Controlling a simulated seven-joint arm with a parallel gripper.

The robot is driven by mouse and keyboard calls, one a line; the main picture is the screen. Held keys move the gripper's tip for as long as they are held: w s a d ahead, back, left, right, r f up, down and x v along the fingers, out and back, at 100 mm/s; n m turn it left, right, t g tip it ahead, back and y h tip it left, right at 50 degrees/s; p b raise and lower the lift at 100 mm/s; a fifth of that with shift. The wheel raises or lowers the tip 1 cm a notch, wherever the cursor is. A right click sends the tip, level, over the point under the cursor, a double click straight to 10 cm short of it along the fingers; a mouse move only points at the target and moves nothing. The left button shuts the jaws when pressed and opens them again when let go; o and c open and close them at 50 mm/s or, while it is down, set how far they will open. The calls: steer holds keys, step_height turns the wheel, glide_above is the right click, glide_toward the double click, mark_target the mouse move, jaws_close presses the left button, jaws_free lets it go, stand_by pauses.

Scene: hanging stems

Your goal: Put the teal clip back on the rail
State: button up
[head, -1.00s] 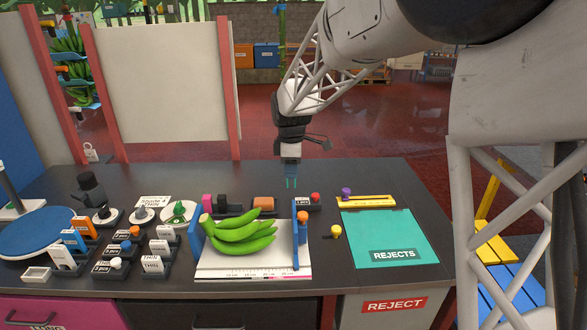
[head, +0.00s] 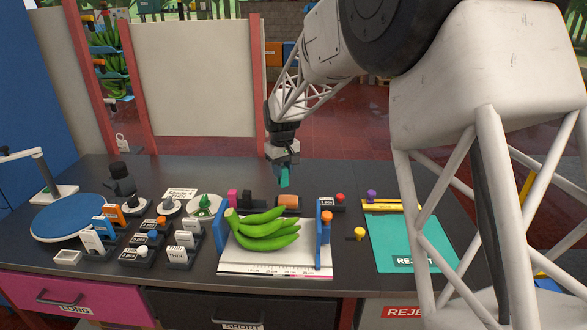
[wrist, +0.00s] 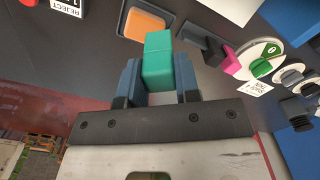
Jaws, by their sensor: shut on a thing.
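My gripper (head: 284,184) is shut on the teal clip (head: 284,177) and holds it in the air above the back of the bench. In the wrist view the teal clip (wrist: 158,62) is a block between the two blue-grey fingers of my gripper (wrist: 157,80). Below it is a dark row with a pink piece (head: 233,197), a black piece (head: 247,199) and an orange piece (head: 288,202). They also show in the wrist view, the orange one (wrist: 144,24) just beyond the clip. I cannot tell for sure which part is the rail.
Green bananas (head: 262,230) lie on a white measuring board (head: 275,262) with blue uprights in front of the row. A teal rejects mat (head: 405,240) is to the right. Several labelled holders and a blue round plate (head: 68,217) are to the left.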

steer(key=w+a+f+m, duration=0.2)
steer(key=a+f+m, duration=0.1)
steer(key=a+m, duration=0.4)
steer(key=shift+w+a+f, duration=0.35)
steer(key=shift+a, duration=0.05)
steer(key=shift+f, duration=0.15)
steer(key=shift+f, duration=1.55)
steer(key=shift+f, duration=2.2)
steer(key=o, duration=1)
steer(key=shift+c, duration=0.2)
step_height(320, 180, up, 8)
